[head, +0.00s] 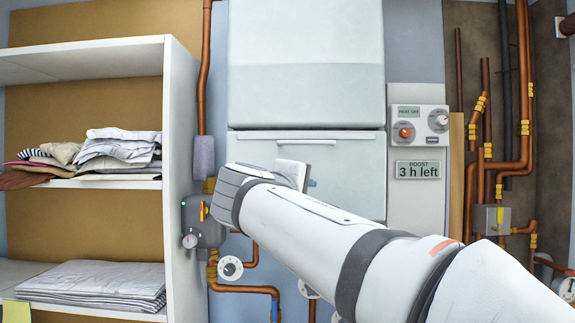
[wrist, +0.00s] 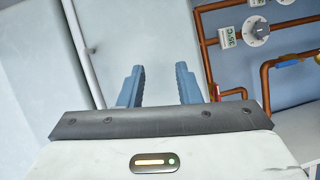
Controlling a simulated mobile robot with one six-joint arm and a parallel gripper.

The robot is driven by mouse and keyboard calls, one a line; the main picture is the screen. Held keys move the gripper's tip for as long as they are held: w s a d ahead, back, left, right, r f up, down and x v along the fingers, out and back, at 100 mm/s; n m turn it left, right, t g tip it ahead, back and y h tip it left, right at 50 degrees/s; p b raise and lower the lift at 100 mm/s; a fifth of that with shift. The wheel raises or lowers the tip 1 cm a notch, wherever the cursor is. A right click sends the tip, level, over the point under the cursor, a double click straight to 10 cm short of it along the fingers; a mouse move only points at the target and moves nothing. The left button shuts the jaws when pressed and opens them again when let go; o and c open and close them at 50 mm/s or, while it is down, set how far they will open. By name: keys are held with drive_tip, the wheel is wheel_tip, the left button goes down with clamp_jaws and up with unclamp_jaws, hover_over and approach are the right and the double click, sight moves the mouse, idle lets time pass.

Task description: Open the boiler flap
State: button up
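The boiler (head: 306,60) is a large white unit on the wall in the middle of the head view. Its flap (head: 355,165) is the pale lower panel, which looks closed against the boiler. A thin bar handle (head: 307,142) runs across the flap near its top edge. In the wrist view the flap (wrist: 135,35) fills the upper middle and the bar (wrist: 82,48) slants along its left. My gripper (wrist: 160,82) has its two blue fingers apart with nothing between them. It is in front of the flap, with the bar left of the fingers. My arm hides part of the flap in the head view.
A shelf unit (head: 180,180) with folded cloth stands left of the boiler. Copper pipes (head: 525,90) run at the far right, and pipes with dials (head: 230,268) sit below the boiler.

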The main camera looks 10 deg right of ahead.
sight(304, 143)
drive_tip(key=a+r+t+h, duration=0.2)
drive_tip(key=a+r+t, duration=0.1)
drive_tip(key=r, duration=0.6)
drive_tip(key=shift+n, duration=0.4)
drive_tip(key=p+x, duration=0.2)
drive_tip(key=x, duration=0.4)
drive_tip(key=shift+w+f, duration=0.1)
drive_tip(key=shift+w, duration=0.4)
drive_tip(key=shift+w+d, duration=0.3)
drive_tip(key=shift+w, duration=0.15)
clamp_jaws()
